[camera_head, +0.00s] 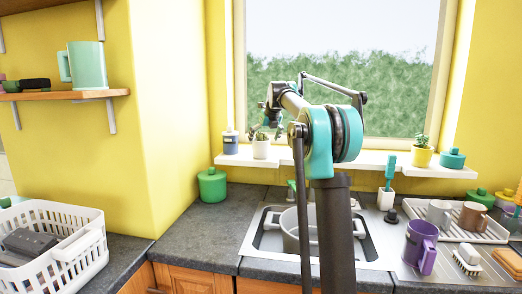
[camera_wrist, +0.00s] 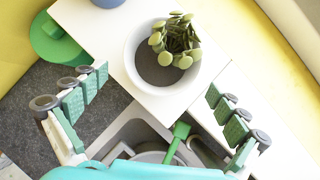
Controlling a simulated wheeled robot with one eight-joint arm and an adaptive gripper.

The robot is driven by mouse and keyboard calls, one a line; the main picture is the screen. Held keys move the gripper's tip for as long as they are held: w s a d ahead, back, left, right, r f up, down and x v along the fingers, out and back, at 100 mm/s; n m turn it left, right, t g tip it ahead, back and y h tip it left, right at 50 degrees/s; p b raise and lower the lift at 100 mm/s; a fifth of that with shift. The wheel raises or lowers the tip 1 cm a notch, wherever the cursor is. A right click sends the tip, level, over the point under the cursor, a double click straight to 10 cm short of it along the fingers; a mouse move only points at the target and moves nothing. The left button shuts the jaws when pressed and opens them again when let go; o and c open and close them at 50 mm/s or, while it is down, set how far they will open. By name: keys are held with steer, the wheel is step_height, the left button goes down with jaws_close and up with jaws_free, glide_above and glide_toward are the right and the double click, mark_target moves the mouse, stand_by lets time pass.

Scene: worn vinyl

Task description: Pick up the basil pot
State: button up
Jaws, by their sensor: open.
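Two potted plants stand on the white windowsill (camera_head: 330,158). One is a white pot (camera_head: 261,149) with dark green leaves, left of centre. The other is a yellow pot (camera_head: 421,157) with a bright green plant, on the right. Neither is labelled, so I cannot tell for sure which is basil. My gripper (camera_head: 270,118) is just above the white pot in the head view. In the wrist view, my gripper (camera_wrist: 157,83) is open and empty, its fingers wide apart. The white pot (camera_wrist: 133,50), with thick rounded leaves, lies ahead, between and beyond the fingertips.
A blue-grey jar (camera_head: 230,142) stands left of the white pot. A green canister (camera_head: 212,186) is on the counter below. The sink (camera_head: 262,240) holds a large pot. A teal brush in a white holder (camera_head: 386,199) and mugs are to the right. A white basket (camera_head: 90,255) is far left.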

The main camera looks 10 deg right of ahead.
steer(key=x, duration=0.5)
steer(key=shift+w+a+r, duration=0.15)
steer(key=shift+w+r, duration=0.1)
steer(key=shift+w, duration=0.05)
steer(key=c, duration=1.8)
